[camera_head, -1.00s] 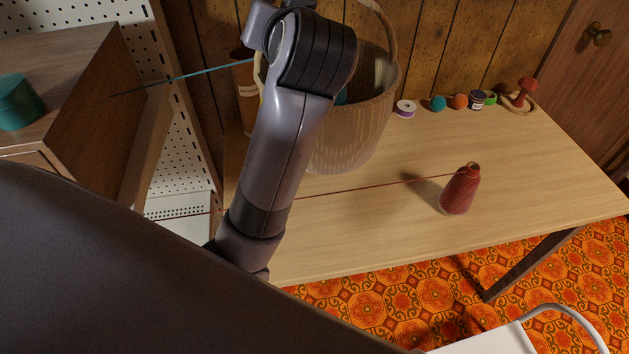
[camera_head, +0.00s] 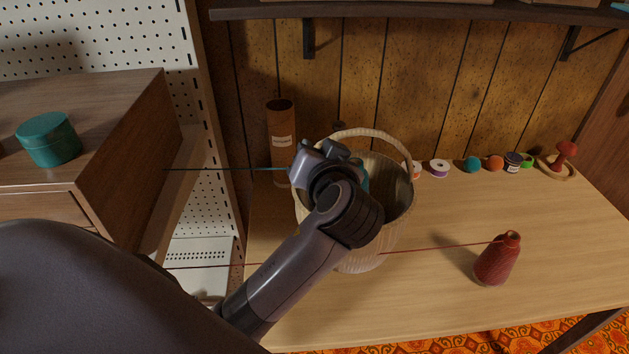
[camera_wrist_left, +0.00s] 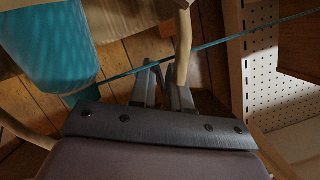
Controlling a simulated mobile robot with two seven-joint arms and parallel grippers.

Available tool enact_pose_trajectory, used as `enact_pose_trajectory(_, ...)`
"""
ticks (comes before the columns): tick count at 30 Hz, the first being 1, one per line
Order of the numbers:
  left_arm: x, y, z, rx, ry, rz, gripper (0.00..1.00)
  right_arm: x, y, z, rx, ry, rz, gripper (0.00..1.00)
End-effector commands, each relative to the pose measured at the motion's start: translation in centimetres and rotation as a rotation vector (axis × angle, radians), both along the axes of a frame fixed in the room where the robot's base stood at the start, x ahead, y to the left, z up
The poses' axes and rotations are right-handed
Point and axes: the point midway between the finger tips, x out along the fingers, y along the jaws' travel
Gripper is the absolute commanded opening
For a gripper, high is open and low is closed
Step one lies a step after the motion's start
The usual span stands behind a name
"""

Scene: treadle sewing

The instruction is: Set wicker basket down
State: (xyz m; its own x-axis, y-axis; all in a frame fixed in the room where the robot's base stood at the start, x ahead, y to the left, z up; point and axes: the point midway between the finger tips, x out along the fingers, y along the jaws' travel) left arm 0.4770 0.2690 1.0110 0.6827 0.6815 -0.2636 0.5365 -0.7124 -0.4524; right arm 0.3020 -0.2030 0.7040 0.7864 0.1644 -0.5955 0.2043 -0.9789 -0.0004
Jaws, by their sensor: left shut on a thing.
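The wicker basket (camera_head: 398,222) is pale, with an arched handle (camera_head: 372,133), and appears upright over the left part of the wooden table (camera_head: 440,300). I cannot tell whether its base touches the tabletop. My left gripper (camera_wrist_left: 165,72) is shut on the basket, at the tan handle (camera_wrist_left: 184,45) in the left wrist view. In the head view my own wrist covers the fingers and the basket's left front. A teal object shows partly inside the basket, and a teal cylinder (camera_wrist_left: 48,45) shows in the left wrist view. My right gripper is not in view.
A red thread cone (camera_head: 497,260) stands right of the basket, with a thread running left from it. A brown cylinder (camera_head: 282,135) stands behind. A wooden cabinet (camera_head: 125,150) is at left.

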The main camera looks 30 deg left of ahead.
Motion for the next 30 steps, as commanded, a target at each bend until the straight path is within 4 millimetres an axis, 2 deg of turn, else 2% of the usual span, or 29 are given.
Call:
enact_pose_trajectory(5,0.0,0.0,-1.4,0.000,-0.004,0.000,0.00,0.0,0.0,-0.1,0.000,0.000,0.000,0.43)
enact_pose_trajectory(13,0.0,0.0,-5.0,0.002,-0.003,0.001,0.00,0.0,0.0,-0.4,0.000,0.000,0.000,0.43)
enact_pose_trajectory(26,0.0,0.0,-5.8,-0.002,-0.006,0.000,0.00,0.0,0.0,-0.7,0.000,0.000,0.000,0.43)
enact_pose_trajectory(27,0.0,0.0,-5.9,-0.001,-0.001,0.000,0.23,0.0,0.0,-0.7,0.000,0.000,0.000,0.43)
enact_pose_trajectory(29,0.0,0.0,-5.8,-0.001,-0.001,0.000,0.42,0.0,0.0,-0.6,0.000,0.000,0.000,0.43)
enact_pose_trajectory(30,0.0,0.0,-5.8,-0.001,-0.001,0.000,0.42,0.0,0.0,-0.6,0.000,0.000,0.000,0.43)
